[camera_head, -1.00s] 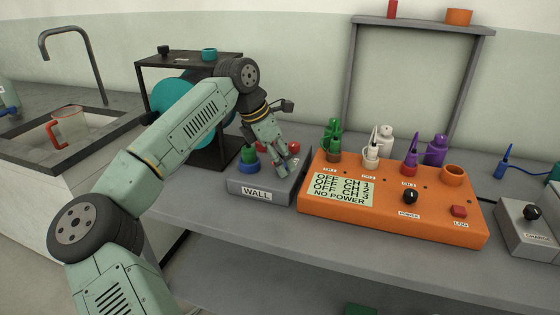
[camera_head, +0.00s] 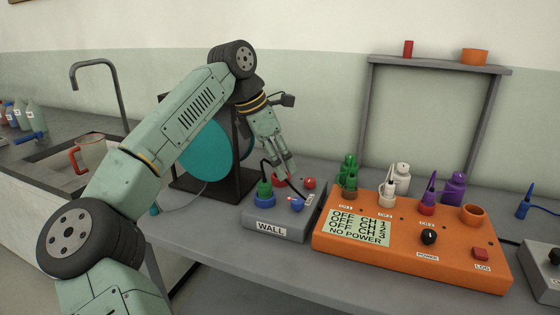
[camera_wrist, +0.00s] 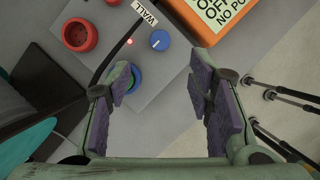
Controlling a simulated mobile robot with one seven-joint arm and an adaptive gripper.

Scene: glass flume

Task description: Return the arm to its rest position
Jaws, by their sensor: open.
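My arm reaches from the lower left over the bench in the head view. My gripper (camera_head: 287,172) points down above the grey WALL box (camera_head: 258,222), open and empty. In the wrist view the open fingers (camera_wrist: 160,85) have the grey box between and beyond them. The box carries a blue knob (camera_wrist: 160,40), red sockets (camera_wrist: 79,34) and a small lit red lamp (camera_wrist: 130,41). A green plug (camera_head: 264,187) with a black cable sits at a blue socket; the left finger partly covers it in the wrist view.
An orange power box (camera_head: 400,245) with several coloured plugs stands right of the WALL box. Behind the arm is a black frame with a teal disc (camera_head: 205,150). A grey shelf frame (camera_head: 440,65) stands at the back. A sink with a red-handled jug (camera_head: 90,152) is left.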

